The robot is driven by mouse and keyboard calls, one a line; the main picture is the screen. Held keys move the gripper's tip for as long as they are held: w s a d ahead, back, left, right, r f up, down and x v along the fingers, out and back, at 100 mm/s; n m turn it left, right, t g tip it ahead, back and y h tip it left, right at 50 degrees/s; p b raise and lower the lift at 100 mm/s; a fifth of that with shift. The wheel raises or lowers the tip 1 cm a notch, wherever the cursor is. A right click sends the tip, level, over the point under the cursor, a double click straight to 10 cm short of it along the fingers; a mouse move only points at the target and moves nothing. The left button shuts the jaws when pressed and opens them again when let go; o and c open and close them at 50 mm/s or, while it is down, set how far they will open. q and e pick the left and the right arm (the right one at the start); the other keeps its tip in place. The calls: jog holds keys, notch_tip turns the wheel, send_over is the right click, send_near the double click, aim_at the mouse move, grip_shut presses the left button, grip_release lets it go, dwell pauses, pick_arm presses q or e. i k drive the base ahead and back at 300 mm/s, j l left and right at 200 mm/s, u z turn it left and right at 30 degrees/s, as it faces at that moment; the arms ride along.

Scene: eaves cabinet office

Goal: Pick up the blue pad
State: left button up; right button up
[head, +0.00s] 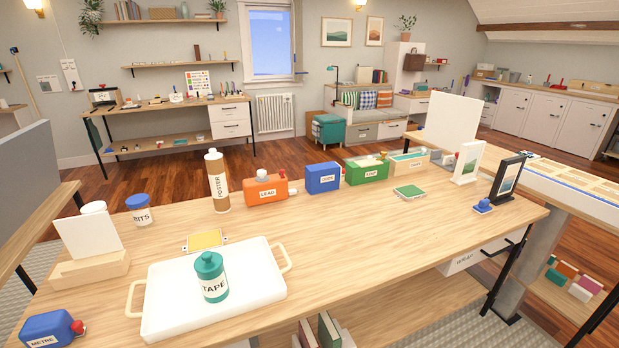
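I cannot make out for certain which thing is the blue pad. A small blue item (483,206) with a knob-like top lies near the right end of the wooden table (380,250), before a dark frame. A flat yellow pad (205,239) lies behind the white tray, and a flat green pad (409,192) lies right of centre. Other blue things are a labelled box (322,178) at the back and a tape measure (50,328) marked METRE at the front left. Neither of my grippers shows in the head view.
The white tray (265,293) holds a teal TAPE bottle (210,277). A poster tube (217,182), an orange LEAD container (266,189) and a green box (367,170) stand along the back edge. A dark frame (507,179) stands at right. The table's front middle is clear.

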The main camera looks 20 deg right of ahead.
aim_at(482, 208)
jog(key=z, duration=2)
jog(key=i+l+u, duration=0.4)
jog(key=i+l, duration=0.5)
jog(key=l, duration=0.1)
